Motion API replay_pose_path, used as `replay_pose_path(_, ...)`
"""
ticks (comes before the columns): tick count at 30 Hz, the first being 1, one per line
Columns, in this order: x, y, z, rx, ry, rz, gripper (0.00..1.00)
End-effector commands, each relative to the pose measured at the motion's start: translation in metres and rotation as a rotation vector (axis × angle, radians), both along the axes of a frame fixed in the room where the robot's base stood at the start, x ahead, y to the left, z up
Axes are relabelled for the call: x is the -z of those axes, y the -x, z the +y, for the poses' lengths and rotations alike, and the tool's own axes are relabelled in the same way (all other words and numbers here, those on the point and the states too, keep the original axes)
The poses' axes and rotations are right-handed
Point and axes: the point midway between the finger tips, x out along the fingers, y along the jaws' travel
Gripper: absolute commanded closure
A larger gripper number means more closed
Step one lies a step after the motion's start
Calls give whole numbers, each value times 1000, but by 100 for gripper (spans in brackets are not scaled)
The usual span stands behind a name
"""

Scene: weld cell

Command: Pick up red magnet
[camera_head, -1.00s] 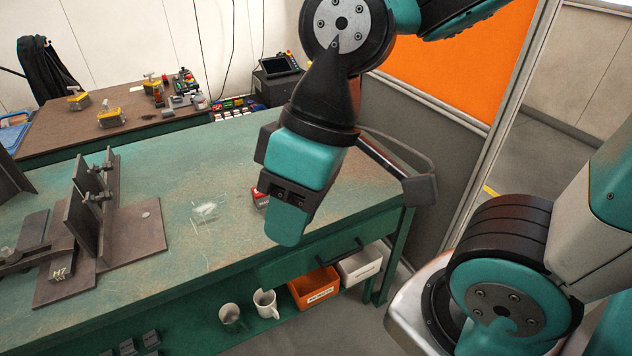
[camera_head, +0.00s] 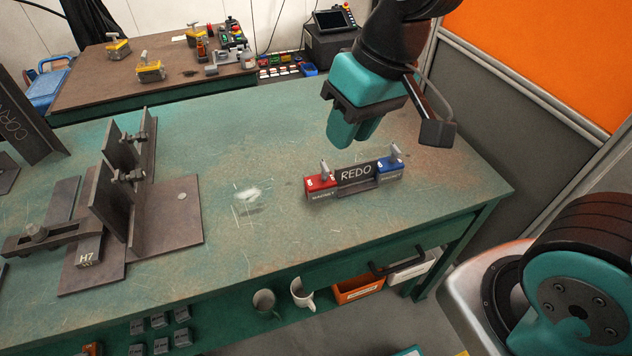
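The red magnet (camera_head: 321,186) is a small red block with a grey upright handle on top. It stands on the green workbench at the left end of a dark holder marked REDO (camera_head: 356,174). A similar blue magnet (camera_head: 390,168) stands at the holder's right end. My gripper (camera_head: 356,142) points down above and behind the holder, apart from both magnets. Its two teal fingers show with a small gap between their tips and nothing held, so it looks open. The far finger is partly hidden by the near one.
A steel fixture with upright plates (camera_head: 137,190) and a block marked H7 (camera_head: 89,250) stands on the left. A brown table (camera_head: 95,93) with yellow-based magnets is behind. Mugs and bins sit below the bench top.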

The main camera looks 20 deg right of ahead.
Motion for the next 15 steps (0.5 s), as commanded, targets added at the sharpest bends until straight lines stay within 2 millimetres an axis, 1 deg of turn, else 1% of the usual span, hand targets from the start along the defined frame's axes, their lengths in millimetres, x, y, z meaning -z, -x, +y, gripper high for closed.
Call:
replay_pose_path(1, 24, -26, -4, 77, 35, -9, 73)
replay_pose_path(3, 43, -57, -11, 177, 81, -40, 73)
replay_pose_path(6, 64, -91, -20, 284, 135, -84, 73)
replay_pose_path(9, 76, -110, -26, 344, 166, -114, 73)
replay_pose_path(11, 83, -116, -28, 360, 175, -120, 73)
replay_pose_path(14, 100, -122, -30, 367, 179, -122, 73)
replay_pose_path(15, 108, -124, -30, 367, 179, -121, 73)
